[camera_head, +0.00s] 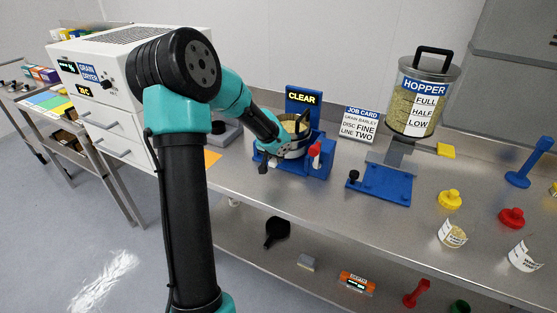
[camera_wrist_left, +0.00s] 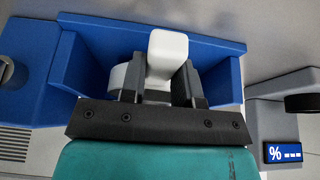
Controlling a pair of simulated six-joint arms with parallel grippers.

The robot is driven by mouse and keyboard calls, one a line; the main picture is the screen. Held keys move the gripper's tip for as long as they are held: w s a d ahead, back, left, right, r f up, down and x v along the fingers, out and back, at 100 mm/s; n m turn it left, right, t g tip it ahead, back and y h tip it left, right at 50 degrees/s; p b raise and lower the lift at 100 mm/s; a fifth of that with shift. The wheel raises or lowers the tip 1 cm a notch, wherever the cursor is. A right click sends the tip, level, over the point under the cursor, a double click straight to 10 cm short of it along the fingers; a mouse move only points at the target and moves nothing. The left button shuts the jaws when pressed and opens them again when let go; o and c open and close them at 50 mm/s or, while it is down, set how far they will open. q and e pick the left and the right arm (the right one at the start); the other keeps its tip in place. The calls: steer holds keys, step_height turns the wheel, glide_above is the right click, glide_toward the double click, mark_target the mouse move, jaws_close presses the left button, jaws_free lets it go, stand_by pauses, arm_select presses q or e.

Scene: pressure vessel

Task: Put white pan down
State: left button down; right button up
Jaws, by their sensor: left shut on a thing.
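My left gripper (camera_head: 266,163) reaches down at the front left of the blue stand marked CLEAR (camera_head: 303,97). In the left wrist view its grey fingers are shut on a white upright part of the white pan (camera_wrist_left: 167,48). More of the pan's white rounded body shows behind the fingers, between the blue walls (camera_wrist_left: 222,80) of a bay. I cannot tell whether the pan touches the bay floor. The pan is not clear in the head view, where my arm covers that spot. My right gripper is not in view.
A round container with grain (camera_head: 296,126) sits in the blue stand beside my wrist. A job card (camera_head: 361,125) and a hopper (camera_head: 421,95) over a blue base (camera_head: 379,184) stand to the right. A percent meter (camera_wrist_left: 284,153) shows in the wrist view.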

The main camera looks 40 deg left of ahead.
arm_select(q)
steer(key=shift+w+f, duration=0.1)
steer(key=shift+f, duration=0.85)
steer(key=c, duration=0.8)
jaws_free()
steer(key=shift+c, duration=0.2)
steer(key=v, duration=1.2)
